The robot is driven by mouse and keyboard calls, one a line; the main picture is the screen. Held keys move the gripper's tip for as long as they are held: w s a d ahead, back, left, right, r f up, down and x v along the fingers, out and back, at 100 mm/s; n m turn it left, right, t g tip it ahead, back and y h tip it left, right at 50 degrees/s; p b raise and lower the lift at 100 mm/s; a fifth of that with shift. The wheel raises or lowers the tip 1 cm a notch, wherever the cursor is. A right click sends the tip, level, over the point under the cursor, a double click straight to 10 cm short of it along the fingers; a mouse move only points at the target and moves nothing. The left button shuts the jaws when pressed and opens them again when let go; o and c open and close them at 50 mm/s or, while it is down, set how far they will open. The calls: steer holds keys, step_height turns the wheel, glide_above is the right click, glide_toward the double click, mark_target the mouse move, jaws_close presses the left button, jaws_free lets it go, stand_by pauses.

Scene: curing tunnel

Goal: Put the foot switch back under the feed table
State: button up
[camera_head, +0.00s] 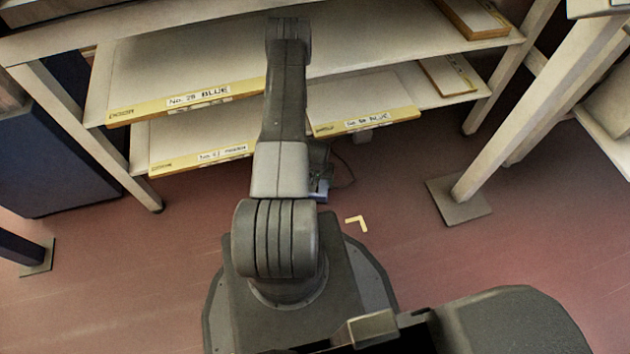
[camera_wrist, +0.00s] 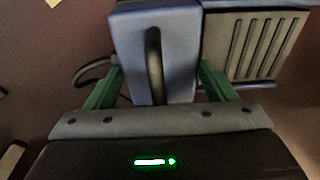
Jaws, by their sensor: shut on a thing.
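The foot switch (camera_wrist: 180,25) has a blue-grey body with a dark curved handle and a ribbed grey pedal on its right. My gripper (camera_wrist: 160,66) is shut on it, with one green finger on each side of the blue-grey part. In the head view only a small part of the foot switch (camera_head: 320,191) shows, low by the floor beside my arm. A table-like frame with white shelves (camera_head: 190,65) stands ahead; the frames do not name the feed table.
A yellow corner mark (camera_head: 357,223) is on the red floor, right of my arm. A dark cable (camera_head: 345,168) runs behind the switch. Labelled boards (camera_head: 365,122) overhang from the shelves. A table leg with a foot plate (camera_head: 459,201) stands at right, a dark blue cabinet (camera_head: 50,155) at left.

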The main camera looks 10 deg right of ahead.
steer(key=shift+f+b, duration=3.45)
steer(key=shift+f, duration=0.65)
steer(key=shift+f, duration=0.15)
steer(key=o, duration=2)
steer(key=shift+o, duration=0.2)
steer(key=r+p, duration=0.1)
steer(key=r, duration=0.3)
steer(key=s+r+p, duration=0.1)
steer(key=r, duration=0.3)
steer(key=r+p, duration=0.2)
steer(key=r, duration=0.2)
steer(key=shift+s+a+r, duration=0.15)
steer(key=shift+a, duration=0.1)
